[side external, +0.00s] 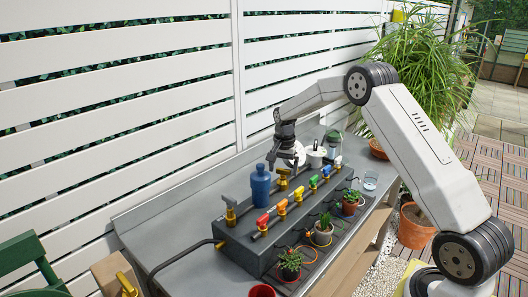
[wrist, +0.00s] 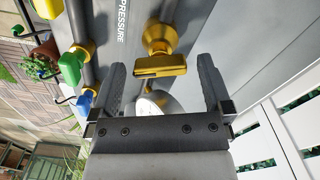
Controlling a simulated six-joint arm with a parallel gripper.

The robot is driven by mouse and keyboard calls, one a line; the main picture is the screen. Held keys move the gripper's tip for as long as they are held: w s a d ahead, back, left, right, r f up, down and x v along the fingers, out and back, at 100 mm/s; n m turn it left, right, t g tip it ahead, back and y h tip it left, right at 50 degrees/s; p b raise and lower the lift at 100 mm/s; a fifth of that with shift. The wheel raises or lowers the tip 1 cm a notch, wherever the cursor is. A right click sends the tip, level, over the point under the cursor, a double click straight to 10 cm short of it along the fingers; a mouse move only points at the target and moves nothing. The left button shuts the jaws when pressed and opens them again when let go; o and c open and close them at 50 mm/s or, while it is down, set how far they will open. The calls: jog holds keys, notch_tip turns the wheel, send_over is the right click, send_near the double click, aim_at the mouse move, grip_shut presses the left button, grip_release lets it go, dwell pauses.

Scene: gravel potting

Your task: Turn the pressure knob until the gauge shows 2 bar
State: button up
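The brass pressure knob (wrist: 160,66) has a flat bar handle and stands beside the printed word PRESSURE in the wrist view. In the side view a brass T-shaped knob (side external: 283,178) shows on the grey manifold below my gripper (side external: 284,152). In the wrist view my gripper (wrist: 161,72) is open, with one finger on each side of the knob's handle and visible gaps to both. A white disc (side external: 300,153) beside the gripper in the side view may be the gauge; no reading can be made out.
The manifold (side external: 245,248) carries a row of coloured valves (side external: 282,208) and another brass knob (side external: 230,213). A blue bottle (side external: 261,186) stands behind it. Small potted plants (side external: 323,231) line the front. A white slatted fence (side external: 150,105) closes the back.

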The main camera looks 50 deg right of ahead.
jog(key=c, duration=1.2)
jog(key=shift+o, duration=0.2)
jog(key=shift+n, duration=0.3)
jog(key=n, duration=1.5)
jog(key=shift+n, duration=0.4)
jog(key=n, duration=0.6)
